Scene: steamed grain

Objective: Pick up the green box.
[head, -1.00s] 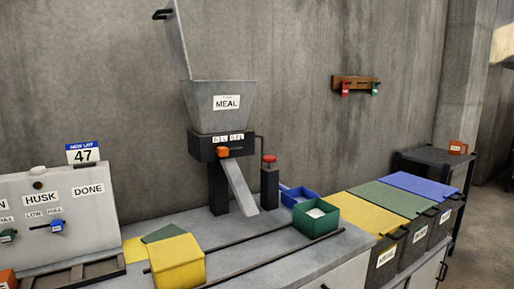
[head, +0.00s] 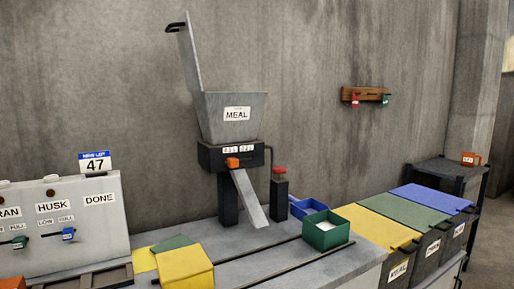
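The green box (head: 326,231) is an open-topped square box on the right part of the grey counter (head: 262,262). A pale, whitish filling shows inside it. It stands right of the metal chute under the MEAL hopper, in front of a blue box (head: 308,208). Neither of my grippers shows in the head view.
The MEAL hopper (head: 236,130) with its chute (head: 249,198) stands behind the counter's middle. A yellow box (head: 185,270) is at the front left. Bins with yellow, green and blue lids (head: 432,198) stand at the right. A HUSK panel (head: 70,225) is at the left.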

